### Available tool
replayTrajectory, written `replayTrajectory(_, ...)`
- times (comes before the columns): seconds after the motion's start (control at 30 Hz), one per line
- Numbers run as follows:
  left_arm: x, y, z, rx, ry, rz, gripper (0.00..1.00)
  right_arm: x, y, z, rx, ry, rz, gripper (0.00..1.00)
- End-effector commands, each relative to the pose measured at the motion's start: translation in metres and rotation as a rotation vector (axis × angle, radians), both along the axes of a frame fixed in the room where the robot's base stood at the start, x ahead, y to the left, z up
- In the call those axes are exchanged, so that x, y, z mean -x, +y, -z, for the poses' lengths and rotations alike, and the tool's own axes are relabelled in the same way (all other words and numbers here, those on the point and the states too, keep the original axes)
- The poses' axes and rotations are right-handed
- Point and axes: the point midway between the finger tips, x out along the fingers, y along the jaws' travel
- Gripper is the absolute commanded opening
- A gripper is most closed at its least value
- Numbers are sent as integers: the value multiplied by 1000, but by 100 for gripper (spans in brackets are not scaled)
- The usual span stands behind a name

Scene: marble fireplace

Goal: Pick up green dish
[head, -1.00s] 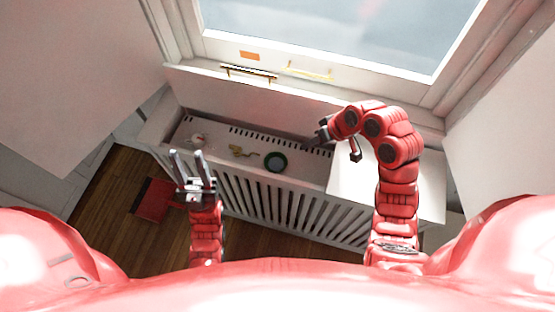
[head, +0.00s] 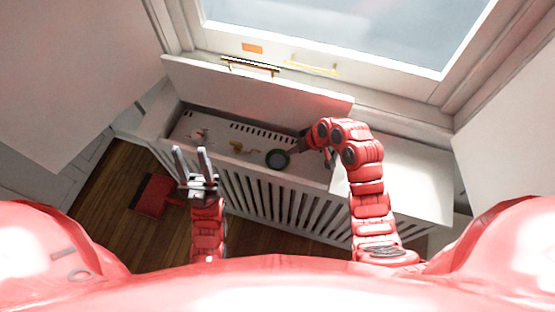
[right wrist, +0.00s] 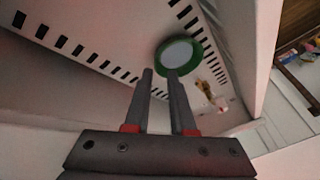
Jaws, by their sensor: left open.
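The green dish (head: 278,159), round with a pale centre, sits in the slatted white radiator box below the window. It also shows in the right wrist view (right wrist: 180,52). My right gripper (head: 291,152) reaches in from the right, its tips close to the dish's right side. In the right wrist view its two fingers (right wrist: 160,72) are apart with nothing between them. The right-hand fingertip overlaps the dish's near rim; I cannot tell whether it touches. My left gripper (head: 190,151) is open and empty, in front of the box's left end.
A yellow object (head: 238,146) and a small white-and-red item (head: 198,134) lie in the box left of the dish. The raised white lid (head: 255,88) stands behind. A white panel (head: 405,185) covers the right end. A red item (head: 154,195) lies on the wooden floor.

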Motion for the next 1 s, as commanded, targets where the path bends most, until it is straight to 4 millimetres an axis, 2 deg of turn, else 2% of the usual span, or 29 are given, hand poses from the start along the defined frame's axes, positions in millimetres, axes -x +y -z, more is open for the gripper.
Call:
replayTrajectory(0.2,0,0,-12,0,0,0,42,-2,7,25,2,7,-1,23)
replayTrajectory(0.4,0,0,-13,0,0,0,42,-6,14,43,1,5,-1,23)
replayTrajectory(0.67,0,0,-13,0,0,0,42,-7,16,46,1,3,0,23)
replayTrajectory(0.7,0,0,-13,0,0,0,42,-7,16,46,1,3,0,21)
replayTrajectory(0.8,0,0,-13,0,0,0,42,-7,16,46,1,2,0,3)
replayTrajectory(0.83,0,0,-13,0,0,0,42,-7,16,46,1,2,0,0)
replayTrajectory(1.0,0,0,-13,0,0,0,42,-7,16,46,1,2,0,0)
